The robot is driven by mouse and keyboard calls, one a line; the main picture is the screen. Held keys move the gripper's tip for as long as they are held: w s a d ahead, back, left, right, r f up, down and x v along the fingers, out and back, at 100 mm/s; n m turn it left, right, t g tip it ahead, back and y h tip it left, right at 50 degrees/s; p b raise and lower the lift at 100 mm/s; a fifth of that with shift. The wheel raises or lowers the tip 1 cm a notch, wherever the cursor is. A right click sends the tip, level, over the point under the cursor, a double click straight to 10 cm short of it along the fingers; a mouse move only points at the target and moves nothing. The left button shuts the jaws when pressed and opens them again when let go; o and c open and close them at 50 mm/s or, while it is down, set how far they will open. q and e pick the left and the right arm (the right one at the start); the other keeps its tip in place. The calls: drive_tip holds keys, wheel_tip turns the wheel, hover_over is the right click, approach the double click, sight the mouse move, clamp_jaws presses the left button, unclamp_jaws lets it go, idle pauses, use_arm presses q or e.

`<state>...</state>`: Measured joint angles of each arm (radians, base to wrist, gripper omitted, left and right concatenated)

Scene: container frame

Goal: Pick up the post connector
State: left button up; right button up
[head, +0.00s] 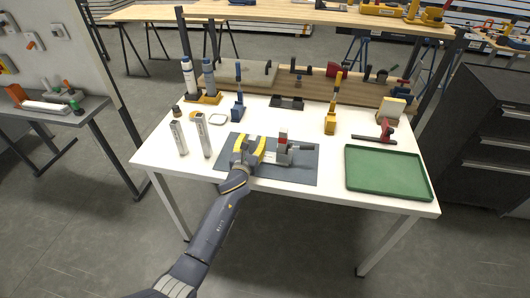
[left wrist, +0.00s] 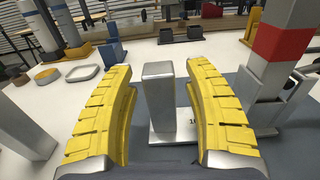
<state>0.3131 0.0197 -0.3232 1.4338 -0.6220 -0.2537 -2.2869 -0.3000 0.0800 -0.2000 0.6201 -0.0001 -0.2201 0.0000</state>
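My left gripper (head: 250,150) is over the left part of the grey mat (head: 305,175). In the left wrist view its yellow fingers (left wrist: 160,110) are open on either side of a short, upright grey metal post (left wrist: 158,98). A gap shows between the post and each finger. The post stands on a pale plate with partly hidden print. In the head view the gripper hides most of it. I cannot tell for certain which part is the post connector. Just right stands a grey fixture with a red-banded upright block (head: 283,146), also in the left wrist view (left wrist: 282,50).
A green tray (head: 387,198) lies at the table's right. Two upright grey posts (head: 203,136) stand left of the mat. A red clamp-like tool (head: 386,130), a yellow holder (head: 331,118) and a blue holder (head: 238,106) stand farther back. The table's front left is clear.

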use_arm(q)
clamp_jaws()
drive_tip(key=shift+r, duration=0.15)
drive_tip(key=shift+r, duration=0.1)
wheel_tip(320, 180, up, 20)
idle(0.9)
drive_tip(key=shift+f, duration=0.25)
drive_tip(key=shift+s+f, duration=0.1)
drive_tip(key=shift+f, duration=9.8)
